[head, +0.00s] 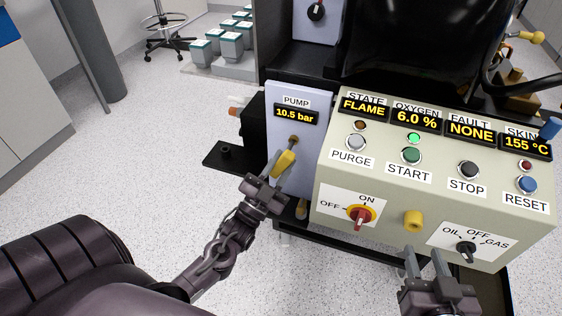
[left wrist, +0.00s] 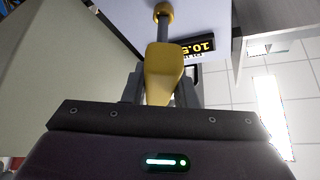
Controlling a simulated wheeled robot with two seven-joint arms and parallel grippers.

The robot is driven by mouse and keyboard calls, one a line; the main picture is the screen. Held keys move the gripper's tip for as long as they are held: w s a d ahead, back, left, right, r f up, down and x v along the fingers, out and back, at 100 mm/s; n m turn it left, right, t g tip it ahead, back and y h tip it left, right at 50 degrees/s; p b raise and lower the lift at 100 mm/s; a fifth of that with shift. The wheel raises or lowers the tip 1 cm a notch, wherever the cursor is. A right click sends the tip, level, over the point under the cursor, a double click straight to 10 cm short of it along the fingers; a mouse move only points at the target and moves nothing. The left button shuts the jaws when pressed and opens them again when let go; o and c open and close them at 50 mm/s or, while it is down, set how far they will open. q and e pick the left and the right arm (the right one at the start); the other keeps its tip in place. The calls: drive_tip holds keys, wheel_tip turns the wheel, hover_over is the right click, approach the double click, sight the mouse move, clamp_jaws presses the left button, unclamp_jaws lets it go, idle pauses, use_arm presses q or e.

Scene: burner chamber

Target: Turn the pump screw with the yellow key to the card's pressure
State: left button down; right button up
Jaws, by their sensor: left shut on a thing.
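My left gripper (head: 276,172) is shut on the yellow key (head: 286,162) at the front of the pump panel (head: 279,178). In the left wrist view the yellow key (left wrist: 161,74) sits between the fingers, and its grey shaft runs to a brass screw (left wrist: 163,10) on the panel. In the head view the brass screw (head: 294,139) shows below the pump display (head: 296,115), which reads 10.5 bar. The shaft appears to meet the screw. My right gripper (head: 424,262) is at the lower right with its two fingers apart, nothing seen between them. The card is not in view.
The control console (head: 440,170) stands right of the pump panel, with buttons, a red ON/OFF switch (head: 360,216) and an OIL/OFF/GAS selector (head: 466,248). Its displays read FLAME, 6.0 %, NONE and 155 °C. A yellow knob (head: 413,221) sticks out near my right gripper. Open floor lies left.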

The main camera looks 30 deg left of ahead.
use_arm(q)
drive_tip(key=shift+m+h, duration=0.4)
drive_tip(key=shift+m+g+h+p, duration=0.55)
drive_tip(key=shift+m+p, duration=0.5)
drive_tip(key=shift+m, duration=0.25)
drive_tip(key=shift+m+h, duration=0.25)
drive_tip(key=shift+m, duration=0.05)
drive_tip(key=shift+m+g+h+p, duration=0.55)
drive_tip(key=shift+m+h+p, duration=0.15)
drive_tip(key=shift+m+p, duration=0.5)
drive_tip(key=shift+m+g+h+p, duration=0.4)
drive_tip(key=shift+m+g+p, duration=0.2)
drive_tip(key=shift+m+p, duration=0.55)
